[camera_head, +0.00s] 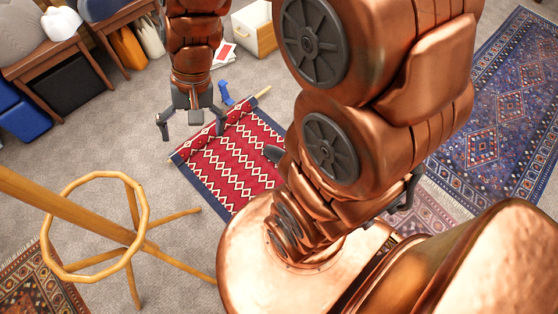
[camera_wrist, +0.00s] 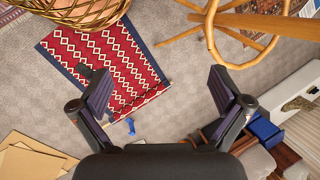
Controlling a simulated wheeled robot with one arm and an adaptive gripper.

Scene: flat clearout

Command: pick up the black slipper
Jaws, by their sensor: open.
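A small dark shape, apparently the black slipper (camera_head: 273,153), lies at the right edge of the red patterned rug (camera_head: 230,165) in the head view, partly hidden by my arm. It also shows in the wrist view (camera_wrist: 84,70), on the rug just left of my left finger. My gripper (camera_head: 192,124) hangs open and empty above the floor at the rug's far left end. In the wrist view my gripper (camera_wrist: 160,85) has its fingers wide apart, with the rug's edge and bare carpet between them.
A wooden stand with a ring (camera_head: 95,262) is at the left. Benches with hats and bags line the far left. Bare carpet (camera_head: 150,100) lies between.

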